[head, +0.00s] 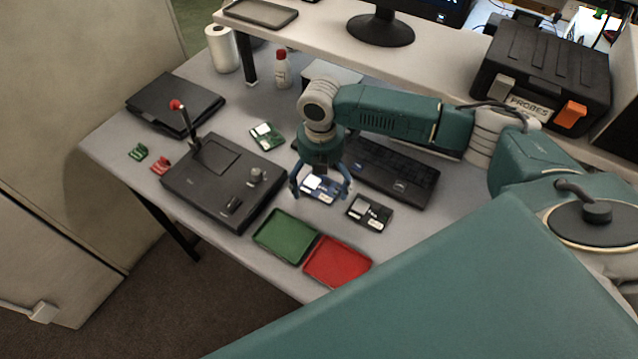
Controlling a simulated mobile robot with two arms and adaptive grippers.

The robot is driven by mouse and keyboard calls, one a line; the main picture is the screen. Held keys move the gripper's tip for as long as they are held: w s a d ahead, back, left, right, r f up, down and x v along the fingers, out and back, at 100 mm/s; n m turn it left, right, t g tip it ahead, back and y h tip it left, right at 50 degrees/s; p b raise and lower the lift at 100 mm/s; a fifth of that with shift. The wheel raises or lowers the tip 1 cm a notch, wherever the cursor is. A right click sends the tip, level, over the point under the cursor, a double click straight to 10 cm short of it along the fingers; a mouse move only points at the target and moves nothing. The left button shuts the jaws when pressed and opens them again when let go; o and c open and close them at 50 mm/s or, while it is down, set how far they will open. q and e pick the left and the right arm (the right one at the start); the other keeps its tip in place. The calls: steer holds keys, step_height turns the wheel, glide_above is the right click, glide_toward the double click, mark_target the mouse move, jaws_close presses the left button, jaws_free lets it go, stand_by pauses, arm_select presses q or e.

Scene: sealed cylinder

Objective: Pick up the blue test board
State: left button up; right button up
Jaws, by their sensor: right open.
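The blue test board (319,190) lies flat on the grey table, behind the green tray and in front of the keyboard. My right gripper (320,194) hangs pointing down over the blue board. Its fingers are open, one on each side of the board in this view. I cannot tell how far the fingertips are above the table. The gripper's body hides the back part of the board. My left gripper is not in view.
A black board (369,213) lies close right of the blue one, and a green board (267,136) lies farther back left. A green tray (270,248) and a red tray (350,276) sit at the front edge. A black tester (186,197) stands left, a keyboard (412,184) right.

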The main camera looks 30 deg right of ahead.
steer(key=c, duration=1.4)
